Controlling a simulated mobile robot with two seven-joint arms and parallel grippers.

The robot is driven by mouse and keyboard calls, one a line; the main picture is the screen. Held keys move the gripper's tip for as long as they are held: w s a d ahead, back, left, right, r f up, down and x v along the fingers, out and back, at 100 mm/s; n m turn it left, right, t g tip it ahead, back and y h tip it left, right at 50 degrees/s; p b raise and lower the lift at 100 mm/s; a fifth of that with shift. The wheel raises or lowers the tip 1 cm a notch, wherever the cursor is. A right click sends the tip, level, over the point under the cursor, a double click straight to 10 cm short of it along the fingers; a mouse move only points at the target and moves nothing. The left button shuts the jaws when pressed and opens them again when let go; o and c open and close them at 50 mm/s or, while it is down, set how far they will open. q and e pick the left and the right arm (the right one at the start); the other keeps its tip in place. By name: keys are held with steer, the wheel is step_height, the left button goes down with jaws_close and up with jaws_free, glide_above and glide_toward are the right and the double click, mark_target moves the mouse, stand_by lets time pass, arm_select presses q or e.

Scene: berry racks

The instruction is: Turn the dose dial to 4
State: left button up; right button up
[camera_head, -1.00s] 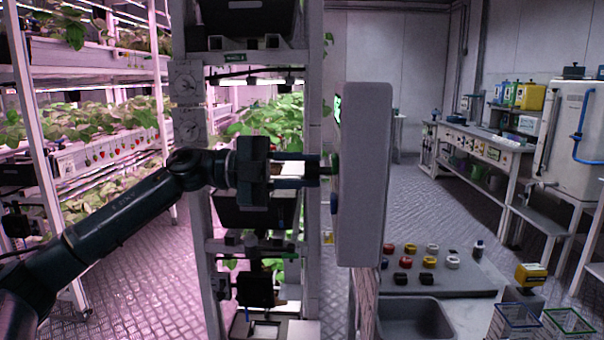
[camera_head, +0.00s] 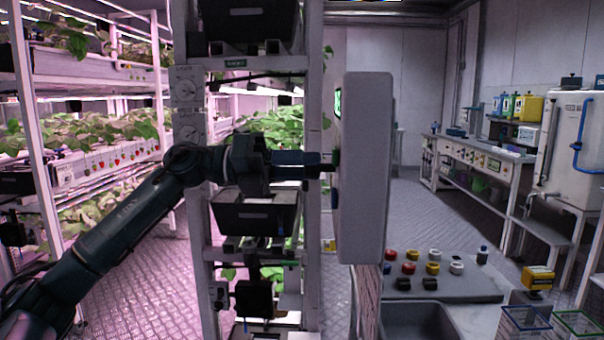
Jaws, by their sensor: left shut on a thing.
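A grey control box (camera_head: 366,165) stands edge-on in the middle of the view, its front facing left. A lit green display (camera_head: 338,103) shows as a thin sliver on that front. My left gripper (camera_head: 322,165) reaches in from the left and is shut on a small dark green knob (camera_head: 336,159), which seems to be the dose dial, on the box's front. The fingers overlap each other in this view. The dial's numbers and pointer cannot be read from this angle. My right gripper is not in view.
A rack post (camera_head: 313,210) and plant racks stand behind my left arm. A grey bench (camera_head: 455,287) with coloured caps (camera_head: 433,268) and a sink (camera_head: 418,322) lies below right of the box. Wire baskets (camera_head: 525,322) stand at the lower right.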

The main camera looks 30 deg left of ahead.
arm_select(q)
steer(key=shift+s+m+b, duration=0.15)
steer(key=shift+m+b, duration=2.5)
steer(key=shift+m, duration=4.35)
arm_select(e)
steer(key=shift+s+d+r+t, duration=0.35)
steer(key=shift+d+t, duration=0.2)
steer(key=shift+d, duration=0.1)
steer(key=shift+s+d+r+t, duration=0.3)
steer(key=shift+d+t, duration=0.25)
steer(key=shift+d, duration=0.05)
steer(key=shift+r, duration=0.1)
arm_select(q)
steer(key=o, duration=1)
steer(key=shift+c, duration=0.2)
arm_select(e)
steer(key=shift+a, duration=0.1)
